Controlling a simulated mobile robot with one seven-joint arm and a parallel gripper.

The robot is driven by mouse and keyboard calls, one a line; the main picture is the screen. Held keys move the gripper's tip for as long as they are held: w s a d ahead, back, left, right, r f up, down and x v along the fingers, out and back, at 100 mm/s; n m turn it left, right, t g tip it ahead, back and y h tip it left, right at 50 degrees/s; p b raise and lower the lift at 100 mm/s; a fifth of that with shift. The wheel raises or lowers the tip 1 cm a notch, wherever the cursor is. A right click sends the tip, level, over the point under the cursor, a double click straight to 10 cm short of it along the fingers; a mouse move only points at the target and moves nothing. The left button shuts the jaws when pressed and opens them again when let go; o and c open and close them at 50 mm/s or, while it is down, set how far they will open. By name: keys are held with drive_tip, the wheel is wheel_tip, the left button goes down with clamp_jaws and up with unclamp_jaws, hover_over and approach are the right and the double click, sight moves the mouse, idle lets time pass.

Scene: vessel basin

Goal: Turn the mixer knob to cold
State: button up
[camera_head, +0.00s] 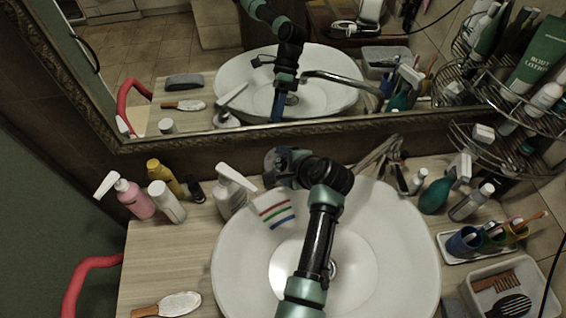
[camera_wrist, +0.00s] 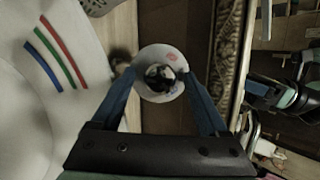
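The white round mixer knob (camera_wrist: 171,88) shows in the wrist view, with a red mark, a small bluish mark and a dark centre. My gripper (camera_wrist: 160,76) has its two blue fingers apart, one on each side of the knob. I cannot tell whether the fingertips touch it. In the head view my gripper (camera_head: 279,165) is at the back rim of the white basin (camera_head: 405,270), and the knob is hidden there. Red, green and blue stripes (camera_head: 277,212) mark the basin's rim; they also show in the wrist view (camera_wrist: 58,58). The metal faucet (camera_head: 380,155) stands right of my gripper.
A white pump bottle (camera_head: 232,194) stands close left of my gripper. A framed mirror (camera_head: 190,133) rises behind the basin. Toiletries, a cup tray (camera_head: 470,255) and a wire shelf (camera_head: 505,140) crowd the right.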

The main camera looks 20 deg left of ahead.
drive_tip(key=shift+r, duration=0.1)
drive_tip(key=b+v, duration=0.1)
drive_tip(key=v, duration=1.1)
drive_tip(key=shift+s+d+r, duration=0.2)
drive_tip(key=shift+s+d, duration=0.05)
